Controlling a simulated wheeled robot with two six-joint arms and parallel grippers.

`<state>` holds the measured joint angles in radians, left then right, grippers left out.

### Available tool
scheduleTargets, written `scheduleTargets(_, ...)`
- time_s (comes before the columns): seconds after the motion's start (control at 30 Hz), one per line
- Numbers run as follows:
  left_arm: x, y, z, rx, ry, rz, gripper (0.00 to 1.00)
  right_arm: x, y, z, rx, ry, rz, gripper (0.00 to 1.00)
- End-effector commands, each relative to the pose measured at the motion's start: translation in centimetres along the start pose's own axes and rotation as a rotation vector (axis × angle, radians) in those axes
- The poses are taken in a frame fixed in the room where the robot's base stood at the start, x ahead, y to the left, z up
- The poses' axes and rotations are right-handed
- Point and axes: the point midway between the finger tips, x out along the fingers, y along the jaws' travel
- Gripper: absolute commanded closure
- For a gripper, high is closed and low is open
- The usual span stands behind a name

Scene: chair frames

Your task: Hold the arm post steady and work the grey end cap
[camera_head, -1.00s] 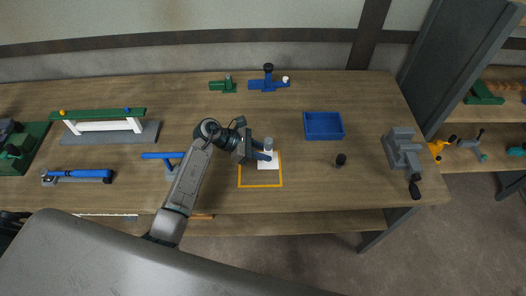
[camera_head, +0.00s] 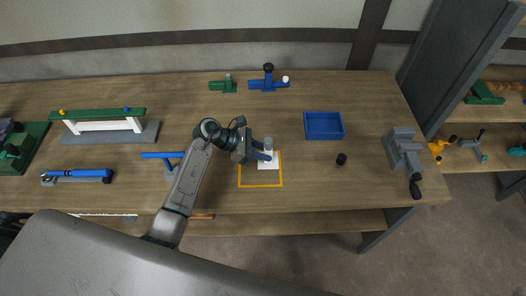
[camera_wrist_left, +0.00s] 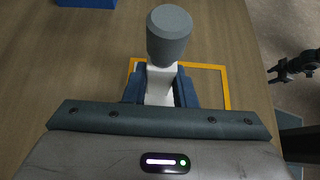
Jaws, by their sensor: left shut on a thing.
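The white arm post (camera_wrist_left: 160,84) stands inside the orange square outline, and the grey end cap (camera_wrist_left: 169,35) sits on its top end. The cap also shows in the head view (camera_head: 268,144). My left gripper (camera_head: 262,154) is shut on the post below the cap, its blue fingers on either side in the left wrist view (camera_wrist_left: 160,88). The post's lower part is partly hidden by the fingers. A dark gripper (camera_wrist_left: 292,66), seemingly my right one, shows at the right edge of the left wrist view, apart from the post; its jaws are unclear.
An empty-looking blue tray (camera_head: 324,125) lies right of the post, with a small black cylinder (camera_head: 341,159) nearby. A grey vise (camera_head: 403,151) stands at the table's right end. Blue and green fixtures (camera_head: 268,80) stand behind. A green-topped frame (camera_head: 103,119) is at left.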

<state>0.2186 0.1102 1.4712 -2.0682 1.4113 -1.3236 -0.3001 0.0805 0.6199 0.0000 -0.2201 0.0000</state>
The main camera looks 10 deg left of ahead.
Motion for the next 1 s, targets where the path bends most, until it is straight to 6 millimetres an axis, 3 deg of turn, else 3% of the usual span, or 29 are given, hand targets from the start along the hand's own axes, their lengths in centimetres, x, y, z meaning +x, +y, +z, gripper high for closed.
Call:
scheduleTargets(0.23,0.1,-0.2,-0.4,-0.004,0.005,-0.004,1.00,0.1,0.0,0.0,0.000,0.000,0.000,0.48)
scheduleTargets(0.27,0.1,-0.2,-0.4,-0.005,0.005,-0.004,0.74,0.1,0.0,0.0,0.000,0.000,0.000,0.48)
scheduleTargets(0.4,0.1,-0.2,-0.3,-0.004,0.004,-0.003,0.51,0.1,0.0,-0.1,0.000,0.001,0.000,0.48)
scheduleTargets(0.77,-0.6,0.0,-0.2,-0.002,0.003,-0.001,0.51,0.0,0.0,0.0,0.000,0.000,0.000,0.48)
scheduleTargets(1.0,-5.0,0.0,-0.3,0.000,0.007,0.001,0.51,0.0,-0.1,0.0,0.000,0.000,-0.001,0.48)
